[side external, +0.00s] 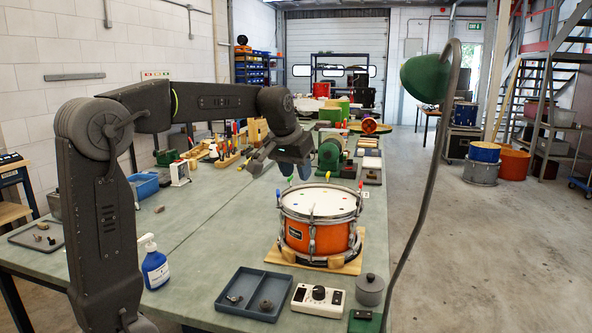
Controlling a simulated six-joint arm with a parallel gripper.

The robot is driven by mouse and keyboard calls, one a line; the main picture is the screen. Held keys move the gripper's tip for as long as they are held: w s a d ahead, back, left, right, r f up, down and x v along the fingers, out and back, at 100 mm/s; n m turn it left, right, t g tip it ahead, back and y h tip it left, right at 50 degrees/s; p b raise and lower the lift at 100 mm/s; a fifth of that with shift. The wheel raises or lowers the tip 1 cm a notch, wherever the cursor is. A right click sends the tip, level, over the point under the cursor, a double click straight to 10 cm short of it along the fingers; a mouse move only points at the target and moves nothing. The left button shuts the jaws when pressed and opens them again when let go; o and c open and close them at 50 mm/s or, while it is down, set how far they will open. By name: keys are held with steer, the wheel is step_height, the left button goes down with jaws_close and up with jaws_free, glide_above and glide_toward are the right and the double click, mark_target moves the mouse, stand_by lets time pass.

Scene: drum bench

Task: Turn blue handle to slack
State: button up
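An orange snare drum (313,238) with a white head and metal rim stands upright on the workbench. A small blue handle (278,194) stands up at the left of its rim. Small coloured marks show on the head. My gripper (296,170) hangs above and behind the drum's far left rim, apart from the blue handle. Its fingers are small and partly hidden here, so I cannot tell how far apart they are. I see nothing held in it.
The drum sits on a wooden base (348,268). A two-compartment tray (245,297), a white dial box (318,299) and a grey lidded pot (370,290) stand in front. A green lamp (426,78) arches at the right. A blue bottle (156,268) stands left; bench between is clear.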

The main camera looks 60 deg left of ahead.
stand_by(0.3)
steer(key=n+g+y, duration=0.2)
steer(key=n+g, duration=0.1)
steer(key=n, duration=0.4)
glide_toward(278, 191)
steer(key=shift+t, duration=0.3)
steer(key=x, duration=1)
steer(key=shift+s+f, duration=0.3)
jaws_close()
